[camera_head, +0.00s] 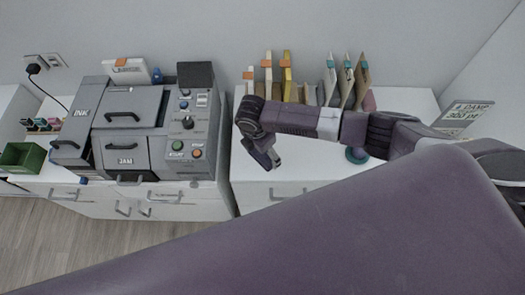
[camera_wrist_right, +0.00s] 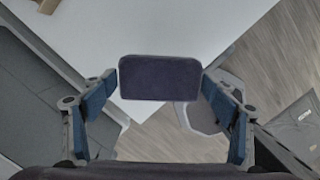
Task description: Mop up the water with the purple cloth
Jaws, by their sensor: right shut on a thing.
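My right gripper (camera_head: 272,160) hangs over the front left part of the right white cabinet top (camera_head: 300,172). In the right wrist view the dark purple cloth (camera_wrist_right: 160,78), a flat rounded block, sits between its two blue-padded fingers, and the gripper is shut on it. The cloth appears above the white surface near its edge; I cannot tell whether it touches. I cannot make out any water in either view. My left gripper is not in view.
Left of the gripper stands a grey printing machine (camera_head: 128,150) with a control panel. Upright folders (camera_head: 345,80) line the back of the right cabinet. A teal round object (camera_head: 356,155) sits beneath my right arm. A sign (camera_head: 463,115) stands at right, a green bin (camera_head: 22,157) far left.

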